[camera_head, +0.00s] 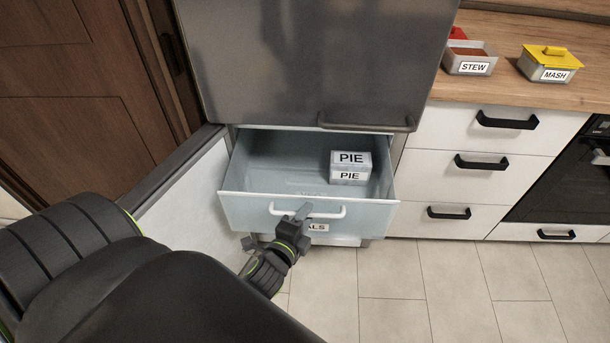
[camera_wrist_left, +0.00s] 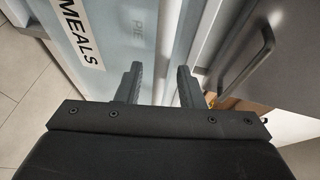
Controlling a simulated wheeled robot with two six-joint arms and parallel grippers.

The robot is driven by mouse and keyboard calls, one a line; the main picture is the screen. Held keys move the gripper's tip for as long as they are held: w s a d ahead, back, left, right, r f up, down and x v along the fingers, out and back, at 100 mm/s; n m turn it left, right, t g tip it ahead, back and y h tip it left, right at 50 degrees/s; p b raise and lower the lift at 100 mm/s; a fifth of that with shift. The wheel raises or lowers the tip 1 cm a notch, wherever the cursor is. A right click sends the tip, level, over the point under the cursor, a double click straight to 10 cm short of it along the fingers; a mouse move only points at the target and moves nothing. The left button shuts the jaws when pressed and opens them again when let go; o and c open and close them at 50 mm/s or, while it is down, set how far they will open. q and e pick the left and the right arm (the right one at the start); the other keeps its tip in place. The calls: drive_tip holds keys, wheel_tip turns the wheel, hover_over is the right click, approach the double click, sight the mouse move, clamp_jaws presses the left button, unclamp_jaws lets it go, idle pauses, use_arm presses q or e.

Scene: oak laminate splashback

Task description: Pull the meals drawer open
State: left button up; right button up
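The meals drawer (camera_head: 240,208), pale blue and translucent, stands pulled out from under the grey fridge door in the head view. Its white bar handle (camera_head: 340,211) runs across the front, above a label partly hidden by my gripper. The full MEALS label (camera_wrist_left: 78,35) shows in the left wrist view. My left gripper (camera_head: 302,212) is at the left part of the handle. My right gripper is not in view.
Two stacked PIE boxes (camera_head: 351,168) sit at the drawer's right side. The steel door (camera_head: 310,60) above is closed. White drawers (camera_head: 480,175) with black handles stand to the right, under a counter with stew (camera_head: 470,60) and mash (camera_head: 548,66) tubs. The tiled floor ahead is clear.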

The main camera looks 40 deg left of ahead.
use_arm(q)
drive_tip(key=p+v, duration=0.1)
drive_tip(key=v, duration=0.6)
drive_tip(key=shift+s+p, duration=0.25)
drive_tip(key=shift+p, duration=0.05)
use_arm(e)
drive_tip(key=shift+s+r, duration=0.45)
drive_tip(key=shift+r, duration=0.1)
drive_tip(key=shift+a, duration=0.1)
use_arm(q)
drive_tip(key=s+f+n+g+h+p, duration=0.1)
drive_tip(key=s+f+n+g, duration=0.3)
drive_tip(key=f, duration=0.7)
drive_tip(key=s+f+n+g+p, duration=0.2)
drive_tip(key=s+f+n+g, duration=0.15)
drive_tip(key=f, duration=0.65)
drive_tip(key=s+a+f+n+g, duration=0.1)
drive_tip(key=s+f+n+g, duration=0.1)
drive_tip(key=s+f, duration=0.2)
drive_tip(key=s+a+f+n+g+p, duration=0.1)
drive_tip(key=s+a+f+n+g, duration=0.1)
drive_tip(key=s, duration=0.7)
drive_tip(key=s+a+f+n+g+p, duration=0.1)
drive_tip(key=s+f+n+g, duration=0.2)
drive_tip(key=s+f, duration=0.3)
drive_tip(key=shift+s+a+n, duration=0.3)
drive_tip(key=shift+s+n, duration=0.3)
drive_tip(key=shift+n, duration=0.15)
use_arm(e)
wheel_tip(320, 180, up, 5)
